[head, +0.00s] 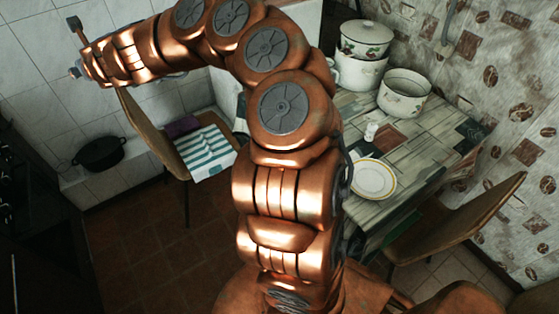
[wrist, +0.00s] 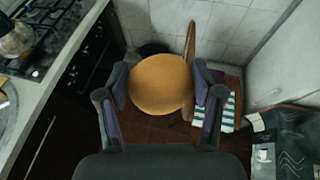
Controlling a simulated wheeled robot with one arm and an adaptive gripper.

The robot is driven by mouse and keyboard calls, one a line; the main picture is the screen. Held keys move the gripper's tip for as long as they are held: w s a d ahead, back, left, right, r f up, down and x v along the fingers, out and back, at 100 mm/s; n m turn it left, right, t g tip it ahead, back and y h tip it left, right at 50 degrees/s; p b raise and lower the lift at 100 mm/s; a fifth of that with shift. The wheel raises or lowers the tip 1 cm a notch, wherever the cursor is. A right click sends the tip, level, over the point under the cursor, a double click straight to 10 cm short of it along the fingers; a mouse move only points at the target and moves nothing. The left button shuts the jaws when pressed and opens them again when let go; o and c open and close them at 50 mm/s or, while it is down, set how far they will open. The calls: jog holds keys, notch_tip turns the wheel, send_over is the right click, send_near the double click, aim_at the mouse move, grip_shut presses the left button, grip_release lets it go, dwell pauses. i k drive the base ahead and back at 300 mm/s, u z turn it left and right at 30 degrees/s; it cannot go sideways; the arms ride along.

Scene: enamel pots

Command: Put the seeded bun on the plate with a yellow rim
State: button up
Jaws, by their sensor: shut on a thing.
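My gripper (wrist: 160,80) is shut on a round, golden-brown bun (wrist: 159,87) in the wrist view. The fingers press on its left and right sides, and seeds cannot be made out at this size. In the head view my arm reaches up to the far left, and the bun cannot be made out there. The plate with a yellow rim (head: 373,180) lies flat and empty on the table at the right, well away from my gripper. My arm stands close to the plate's left side in the picture.
A small white item (head: 371,131) stands behind the plate. One chair (head: 455,225) is at the right; another holds a striped towel (head: 207,152). A stove (wrist: 45,35) shows in the wrist view.

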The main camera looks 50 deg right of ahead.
aim_at(365, 184)
jog(key=u, duration=0.4)
jog(key=i, duration=1.75)
jog(key=z, duration=3.25)
